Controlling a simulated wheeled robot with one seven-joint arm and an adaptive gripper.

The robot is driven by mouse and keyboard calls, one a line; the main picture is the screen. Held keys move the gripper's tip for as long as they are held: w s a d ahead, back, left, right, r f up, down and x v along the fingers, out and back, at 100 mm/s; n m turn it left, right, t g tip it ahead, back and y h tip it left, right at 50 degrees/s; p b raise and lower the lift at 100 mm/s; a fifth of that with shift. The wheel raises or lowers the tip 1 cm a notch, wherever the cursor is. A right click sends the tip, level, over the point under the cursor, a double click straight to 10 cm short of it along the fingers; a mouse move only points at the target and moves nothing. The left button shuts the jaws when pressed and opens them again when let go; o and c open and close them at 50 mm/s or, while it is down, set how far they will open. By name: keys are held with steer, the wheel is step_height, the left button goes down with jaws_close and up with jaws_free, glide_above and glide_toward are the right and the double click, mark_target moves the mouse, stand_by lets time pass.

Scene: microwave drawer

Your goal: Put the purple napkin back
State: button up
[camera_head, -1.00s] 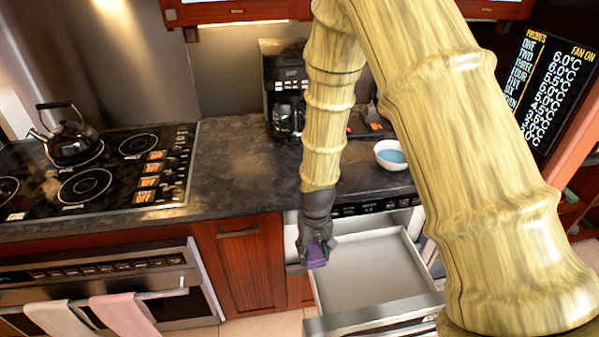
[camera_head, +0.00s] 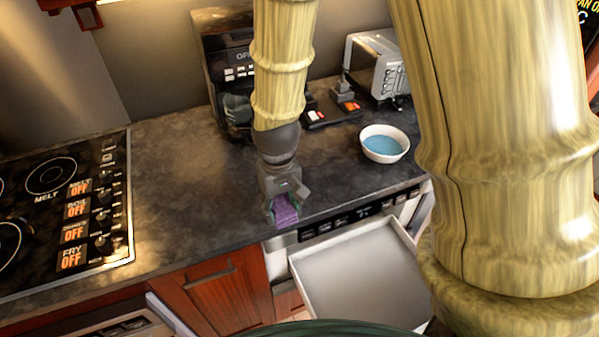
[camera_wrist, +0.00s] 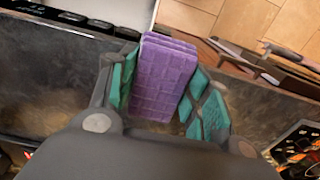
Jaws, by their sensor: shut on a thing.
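The purple napkin (camera_head: 284,210) is a small folded cloth with a grid pattern. My gripper (camera_head: 283,207) is shut on it and holds it by the counter's front edge, left of the open drawer (camera_head: 355,275). In the wrist view the napkin (camera_wrist: 163,78) sits between the two green finger pads of my gripper (camera_wrist: 165,95). The drawer is pulled out below the control panel, and the part of its inside that shows is empty. I cannot tell whether the napkin touches the counter.
The dark counter (camera_head: 180,180) is clear left of my gripper. A white bowl with blue contents (camera_head: 384,143), a toaster (camera_head: 375,68) and a coffee machine (camera_head: 232,85) stand on it. The stove (camera_head: 70,195) is at the left.

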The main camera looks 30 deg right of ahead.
steer(key=p, duration=0.5)
glide_above(306, 183)
steer(key=shift+a+f, duration=0.15)
steer(key=shift+f, duration=0.65)
steer(key=shift+f+p, duration=1.05)
steer(key=shift+f, duration=0.6)
steer(key=shift+f, duration=0.1)
steer(key=o, duration=1.1)
steer(key=shift+c, duration=0.2)
step_height(306, 183, up, 12)
steer(key=b, duration=0.4)
